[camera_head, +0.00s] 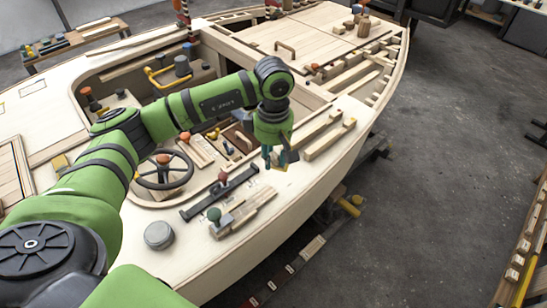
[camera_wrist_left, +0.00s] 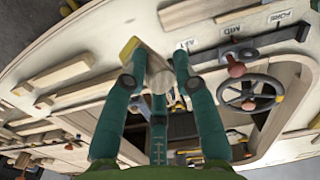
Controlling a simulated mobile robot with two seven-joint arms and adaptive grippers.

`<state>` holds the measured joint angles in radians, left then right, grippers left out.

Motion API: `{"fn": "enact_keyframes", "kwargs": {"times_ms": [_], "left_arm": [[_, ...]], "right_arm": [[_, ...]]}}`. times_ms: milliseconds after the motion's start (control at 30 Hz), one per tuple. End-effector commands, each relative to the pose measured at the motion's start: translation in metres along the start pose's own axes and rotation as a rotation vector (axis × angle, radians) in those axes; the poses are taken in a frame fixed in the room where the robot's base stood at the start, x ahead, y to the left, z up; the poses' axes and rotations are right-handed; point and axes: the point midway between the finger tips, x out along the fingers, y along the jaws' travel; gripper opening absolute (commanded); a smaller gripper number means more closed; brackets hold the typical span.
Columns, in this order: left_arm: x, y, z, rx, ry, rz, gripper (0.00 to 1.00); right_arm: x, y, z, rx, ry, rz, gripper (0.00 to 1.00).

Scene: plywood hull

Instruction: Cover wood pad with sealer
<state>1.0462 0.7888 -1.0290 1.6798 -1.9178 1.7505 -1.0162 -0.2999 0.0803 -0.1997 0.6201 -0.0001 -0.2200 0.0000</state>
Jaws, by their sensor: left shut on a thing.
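My left gripper (camera_head: 278,160) reaches over the hull's side deck, right of the lever rail. In the left wrist view its green fingers (camera_wrist_left: 155,75) are shut on a small pale block (camera_wrist_left: 157,62) with a yellow edge. Fingers hide part of the block, and I cannot tell whether it is the sealer tool or touches the deck. Bare pale deck (camera_head: 290,205) lies below and right of the gripper. I cannot single out a wood pad or a sealer container. My right gripper is not in view.
A grey round cap (camera_head: 158,235) sits on the near deck. Beyond the hull edge is open floor (camera_head: 445,150).

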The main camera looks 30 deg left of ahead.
Motion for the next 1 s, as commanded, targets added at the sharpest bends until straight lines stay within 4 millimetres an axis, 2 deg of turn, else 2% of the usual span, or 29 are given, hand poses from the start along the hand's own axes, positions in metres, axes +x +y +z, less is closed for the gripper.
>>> {"fn": "enact_keyframes", "kwargs": {"times_ms": [300, 667, 1000], "left_arm": [[-0.002, 0.0, 0.0, 0.0, 0.0, 0.0, 0.0], [-0.03, 0.0, 0.0, 0.0, 0.0, 0.0, 0.0], [-0.029, 0.0, 0.0, 0.0, 0.0, -0.001, 0.0]], "right_arm": [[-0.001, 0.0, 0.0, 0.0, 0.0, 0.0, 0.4], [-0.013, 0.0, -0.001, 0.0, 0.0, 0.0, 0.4], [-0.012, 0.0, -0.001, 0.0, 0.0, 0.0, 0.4]]}}
